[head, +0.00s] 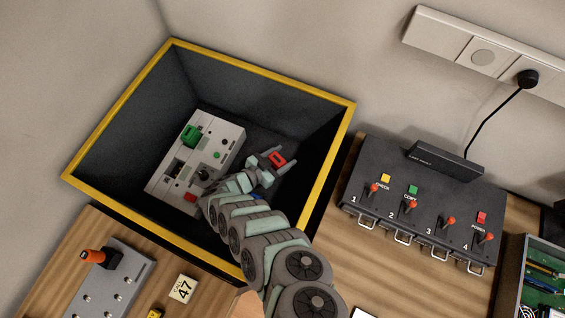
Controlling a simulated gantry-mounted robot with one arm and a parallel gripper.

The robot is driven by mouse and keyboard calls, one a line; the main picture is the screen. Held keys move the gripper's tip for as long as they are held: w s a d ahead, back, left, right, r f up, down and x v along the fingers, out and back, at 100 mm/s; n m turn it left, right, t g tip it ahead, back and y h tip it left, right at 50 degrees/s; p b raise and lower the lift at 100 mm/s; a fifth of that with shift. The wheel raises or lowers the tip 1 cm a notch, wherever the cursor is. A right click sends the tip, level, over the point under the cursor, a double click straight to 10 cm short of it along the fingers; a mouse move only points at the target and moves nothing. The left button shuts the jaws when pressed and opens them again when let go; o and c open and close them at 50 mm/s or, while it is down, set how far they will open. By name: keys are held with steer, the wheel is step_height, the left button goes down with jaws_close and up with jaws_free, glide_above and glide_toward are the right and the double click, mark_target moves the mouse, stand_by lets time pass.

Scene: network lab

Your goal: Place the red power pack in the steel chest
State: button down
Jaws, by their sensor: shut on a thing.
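The steel chest (108,119) is a deep, dark open box with a yellow rim, left of centre in the head view. My arm reaches over its front rim, and my gripper (275,160) is inside the chest's outline, towards its right side. The gripper is shut on a small red block, the red power pack (278,159), which shows between the fingertips. The arm and fingers hide part of it. I cannot tell whether the pack touches the chest floor.
A pale grey device (218,142) with green and red parts lies inside the chest, left of my gripper. A black switch box (425,215) stands right of the chest. An orange-handled lever panel (112,283) is at the lower left. A tray of parts (545,275) is at the right edge.

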step_height(320, 180, down, 3)
steer(key=shift+f+b, duration=0.2)
steer(key=shift+b, duration=0.8)
steer(key=shift+f, duration=0.15)
steer(key=shift+f, duration=0.1)
steer(key=shift+c, duration=2.2)
jaws_free()
